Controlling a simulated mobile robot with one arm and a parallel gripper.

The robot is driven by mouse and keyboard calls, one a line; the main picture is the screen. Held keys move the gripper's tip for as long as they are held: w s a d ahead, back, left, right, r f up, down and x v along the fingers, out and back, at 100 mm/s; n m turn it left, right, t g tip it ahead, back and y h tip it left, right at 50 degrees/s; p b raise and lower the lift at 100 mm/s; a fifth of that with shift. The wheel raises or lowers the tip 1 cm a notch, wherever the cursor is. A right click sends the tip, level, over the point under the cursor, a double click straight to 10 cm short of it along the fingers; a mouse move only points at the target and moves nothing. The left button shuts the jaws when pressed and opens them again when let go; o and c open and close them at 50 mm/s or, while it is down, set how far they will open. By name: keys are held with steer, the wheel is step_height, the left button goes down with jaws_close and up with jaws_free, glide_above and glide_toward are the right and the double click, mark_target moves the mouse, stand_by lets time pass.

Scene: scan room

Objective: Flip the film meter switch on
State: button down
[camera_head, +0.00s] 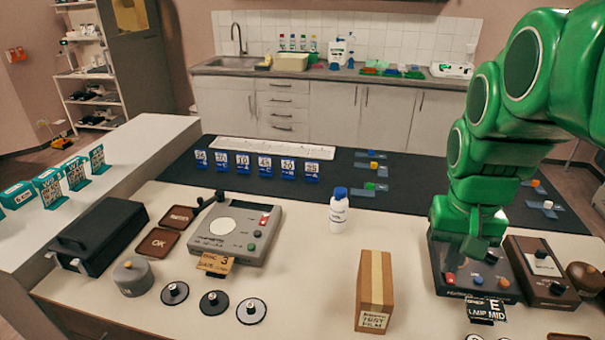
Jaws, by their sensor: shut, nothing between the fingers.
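A grey device (235,232) with a pale round disc, a small red display and red and green buttons stands left of centre. A dark device (458,285) with a red part, an orange knob and a blue-grey knob stands at right. I cannot tell from the lettering which one is the film meter, and no switch position can be read. My gripper (483,248) points down over the dark device, its fingers shut and empty. It covers part of the device's top. Whether it touches the device is unclear.
A brown device (540,272) stands close right of the dark one. A cardboard box (375,291) stands upright front centre, with a white bottle (339,211) behind it. Several round discs and a black case (97,236) lie left. The counter between box and grey device is clear.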

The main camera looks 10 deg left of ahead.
steer(key=w+a+r+n+h, duration=0.1)
steer(key=w+a+n, duration=0.1)
steer(key=w, duration=0.6)
steer(key=w+a+r+n, duration=0.1)
steer(key=w+a+r, duration=0.1)
steer(key=w, duration=0.7)
steer(key=w+a+f+n+t, duration=0.15)
steer(key=w+a+n, duration=0.35)
steer(key=w+a, duration=0.55)
steer(key=n+y, duration=0.1)
steer(key=n, duration=0.9)
glide_above(265, 216)
steer(key=s, duration=0.2)
step_height(265, 216, down, 14)
steer(key=shift+s, duration=0.3)
steer(key=f, duration=0.4)
steer(key=w+f, duration=0.1)
steer(key=f, duration=0.4)
steer(key=w+f, duration=0.1)
steer(key=f, duration=0.3)
steer(key=shift+f, duration=0.4)
